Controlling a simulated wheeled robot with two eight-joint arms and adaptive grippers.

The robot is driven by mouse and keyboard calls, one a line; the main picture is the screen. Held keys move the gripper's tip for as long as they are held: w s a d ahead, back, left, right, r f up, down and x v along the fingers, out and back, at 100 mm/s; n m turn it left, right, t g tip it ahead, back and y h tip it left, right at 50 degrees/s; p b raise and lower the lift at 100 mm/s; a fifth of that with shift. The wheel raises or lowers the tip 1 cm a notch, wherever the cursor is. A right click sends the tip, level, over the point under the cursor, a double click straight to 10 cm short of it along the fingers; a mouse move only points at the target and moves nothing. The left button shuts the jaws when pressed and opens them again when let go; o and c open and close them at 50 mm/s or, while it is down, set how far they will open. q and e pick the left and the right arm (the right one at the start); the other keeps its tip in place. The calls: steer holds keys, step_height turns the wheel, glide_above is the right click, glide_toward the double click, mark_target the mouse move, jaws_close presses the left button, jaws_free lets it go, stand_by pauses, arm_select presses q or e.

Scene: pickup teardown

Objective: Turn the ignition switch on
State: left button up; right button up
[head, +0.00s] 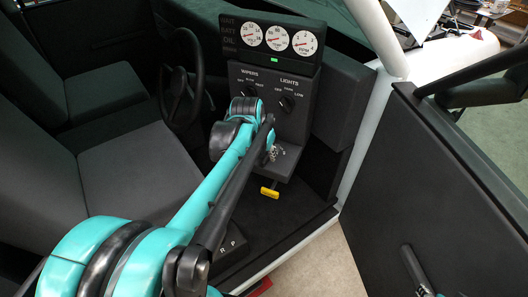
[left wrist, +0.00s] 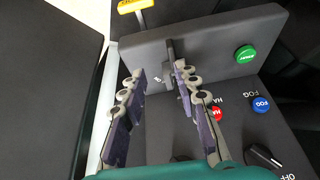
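The ignition switch appears in the left wrist view as a small dark upright lever or key (left wrist: 171,50) on a grey panel, with small white markings beside it. My left gripper (left wrist: 160,72) is open, its two fingers pointing at the panel, with the switch just beyond and between the fingertips. I cannot tell whether either finger touches it. In the head view my left gripper (head: 268,153) is at the lower part of the dash console, mostly hidden by my own arm. The switch is hidden or too small to make out there. My right gripper is not in view.
A green start button (left wrist: 245,54), red button (left wrist: 216,113) and blue fog button (left wrist: 261,103) are near the fingers. A yellow handle (head: 269,192) hangs below the console. The lights knob (head: 287,103), steering wheel (head: 182,90) and open door (head: 430,190) surround the arm.

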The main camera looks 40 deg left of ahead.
mark_target(265, 159)
arm_select(q)
steer(key=w+a+f, duration=0.1)
steer(key=f, duration=0.1)
steer(key=w+a+f+b, duration=0.1)
steer(key=f, duration=0.2)
steer(key=w+f+b, duration=0.1)
steer(key=f, duration=0.1)
steer(key=shift+w+a+f, duration=0.15)
steer(key=shift+a, duration=0.25)
jaws_close()
